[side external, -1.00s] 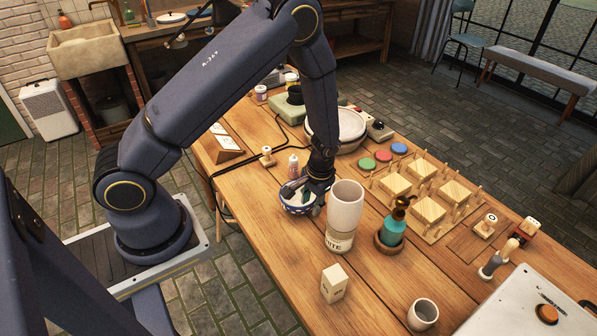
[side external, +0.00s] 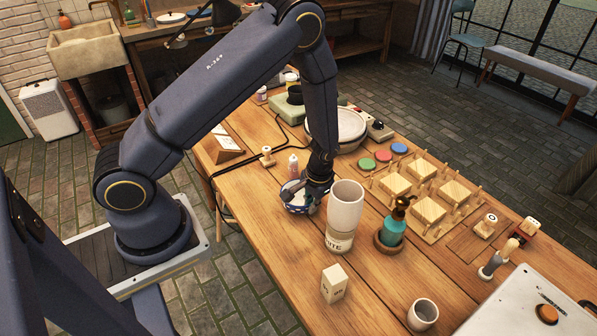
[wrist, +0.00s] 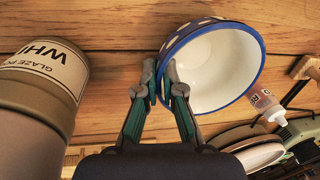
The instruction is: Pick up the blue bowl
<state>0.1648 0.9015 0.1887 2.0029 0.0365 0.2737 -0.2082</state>
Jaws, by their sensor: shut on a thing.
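The blue bowl (side external: 296,196) has a blue outside with white marks, a blue rim and a white inside. In the side external view my gripper (side external: 312,204) is at its right side and covers part of it. In the wrist view the bowl (wrist: 222,70) is in front of the gripper, its open side towards the camera. My gripper (wrist: 163,85) is shut on the bowl's near left rim, with one finger inside and one outside. Whether the bowl is clear of the table is hard to tell.
A tall white cup stands on a glaze jar (side external: 340,240) close to the right of my gripper. A teal pump bottle (side external: 392,230) is beyond it. A small bottle (side external: 293,166) stands behind the bowl. The table (side external: 270,250) is bare in front of the bowl.

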